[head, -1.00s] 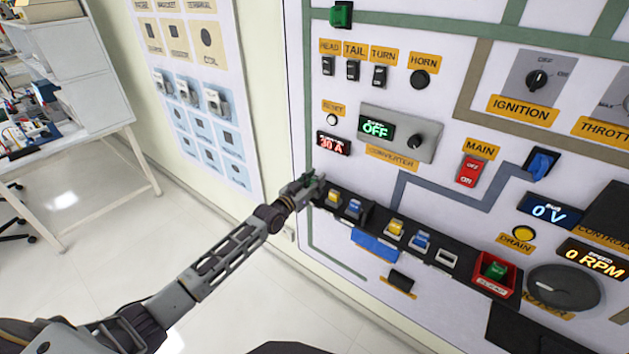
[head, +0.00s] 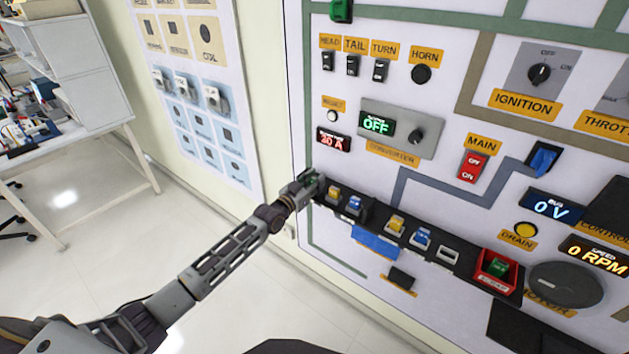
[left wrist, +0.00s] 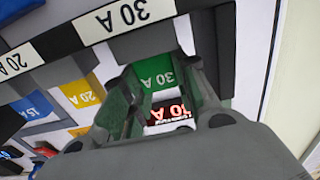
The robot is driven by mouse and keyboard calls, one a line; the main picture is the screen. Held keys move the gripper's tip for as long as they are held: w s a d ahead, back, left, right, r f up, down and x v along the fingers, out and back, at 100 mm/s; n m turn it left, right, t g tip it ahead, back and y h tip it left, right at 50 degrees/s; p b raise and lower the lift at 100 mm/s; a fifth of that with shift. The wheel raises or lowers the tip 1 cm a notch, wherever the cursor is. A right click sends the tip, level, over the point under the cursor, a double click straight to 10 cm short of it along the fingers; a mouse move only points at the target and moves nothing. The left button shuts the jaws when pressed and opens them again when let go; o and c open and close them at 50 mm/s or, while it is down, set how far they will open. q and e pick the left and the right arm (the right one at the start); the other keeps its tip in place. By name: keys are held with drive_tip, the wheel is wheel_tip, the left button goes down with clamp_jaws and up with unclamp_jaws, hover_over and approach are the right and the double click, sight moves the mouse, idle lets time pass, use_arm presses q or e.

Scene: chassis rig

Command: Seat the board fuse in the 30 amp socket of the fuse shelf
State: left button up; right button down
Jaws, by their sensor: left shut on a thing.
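My left gripper (head: 314,184) is at the left end of the black fuse shelf (head: 374,215). It is shut on a green fuse marked 30 A, seen between the fingers in the left wrist view (left wrist: 155,72). The shelf's 30 A label (left wrist: 127,17) shows just above that fuse, with the 20 A label (left wrist: 14,64) to its left. The fuse is at the 30 A place, but the fingers hide its base, so I cannot tell how deep it sits. My right gripper is not in view.
Yellow (head: 333,193) and blue (head: 355,203) fuses stand close to the right of my gripper. Farther right is a red holder (head: 512,278) with another green fuse (head: 497,266). A red-lit display (head: 333,140) is above the shelf. The floor below is clear.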

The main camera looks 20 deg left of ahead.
sight(313, 181)
use_arm(q)
drive_tip(key=shift+f, duration=0.1)
drive_tip(key=o, duration=0.9)
drive_tip(key=shift+o, duration=0.2)
drive_tip(key=shift+s+a, duration=0.1)
drive_tip(key=shift+v, duration=2.4)
drive_tip(key=v, duration=0.7)
drive_tip(key=shift+d, duration=0.2)
